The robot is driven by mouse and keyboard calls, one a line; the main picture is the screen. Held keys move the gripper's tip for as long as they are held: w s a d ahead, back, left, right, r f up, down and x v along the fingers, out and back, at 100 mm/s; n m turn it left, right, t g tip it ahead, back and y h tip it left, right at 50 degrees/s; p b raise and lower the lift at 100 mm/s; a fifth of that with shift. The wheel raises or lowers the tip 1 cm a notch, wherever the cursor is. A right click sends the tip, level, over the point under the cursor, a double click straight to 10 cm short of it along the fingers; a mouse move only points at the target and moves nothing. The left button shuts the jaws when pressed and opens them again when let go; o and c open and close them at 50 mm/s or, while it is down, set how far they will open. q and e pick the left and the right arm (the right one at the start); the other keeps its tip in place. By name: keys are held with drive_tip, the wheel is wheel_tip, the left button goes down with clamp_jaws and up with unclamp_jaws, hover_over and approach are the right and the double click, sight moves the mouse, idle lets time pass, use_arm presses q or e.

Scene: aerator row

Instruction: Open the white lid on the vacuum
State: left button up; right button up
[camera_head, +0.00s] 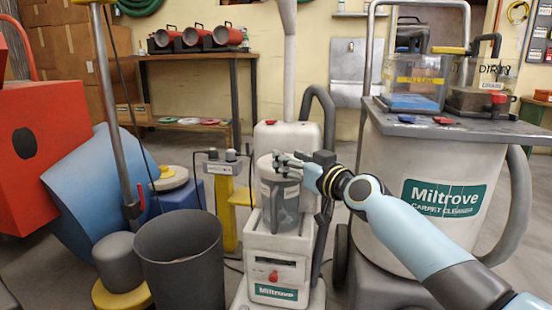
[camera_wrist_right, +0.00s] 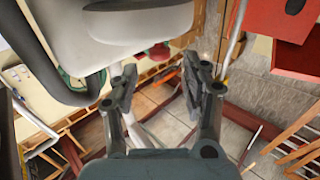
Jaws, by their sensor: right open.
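The upright white vacuum (camera_head: 276,248) stands at the centre of the head view, with a clear bin (camera_head: 284,207) on its front. The white lid (camera_head: 266,171) sits on top of this bin and looks closed. My right gripper (camera_head: 279,163) reaches in from the right and is at the lid's top, covering part of it. Whether it touches the lid cannot be told. In the right wrist view my right gripper (camera_wrist_right: 158,82) is open, with nothing clearly between its fingers. A large white body (camera_wrist_right: 115,35), seemingly part of the vacuum, fills the upper left there. My left gripper is not seen.
A dark grey bin (camera_head: 182,262) stands left of the vacuum, near a floor polisher's pole (camera_head: 117,110). A Miltrove carpet cleaner (camera_head: 425,165) stands close on the right. A bench (camera_head: 185,57) with red blowers is behind.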

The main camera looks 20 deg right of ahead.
drive_tip(key=w, duration=0.2)
drive_tip(key=w+b, duration=0.1)
drive_tip(key=w, duration=0.1)
drive_tip(key=shift+w+a+f, duration=0.1)
drive_tip(key=shift+a+f, duration=0.05)
drive_tip(key=shift+a, duration=0.2)
drive_tip(key=shift+w+a, duration=0.1)
drive_tip(key=shift+w, duration=0.35)
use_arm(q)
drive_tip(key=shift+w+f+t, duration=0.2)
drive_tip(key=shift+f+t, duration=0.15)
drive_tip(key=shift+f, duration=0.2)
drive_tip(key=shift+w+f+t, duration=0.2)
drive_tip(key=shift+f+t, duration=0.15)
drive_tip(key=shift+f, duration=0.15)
use_arm(e)
clamp_jaws()
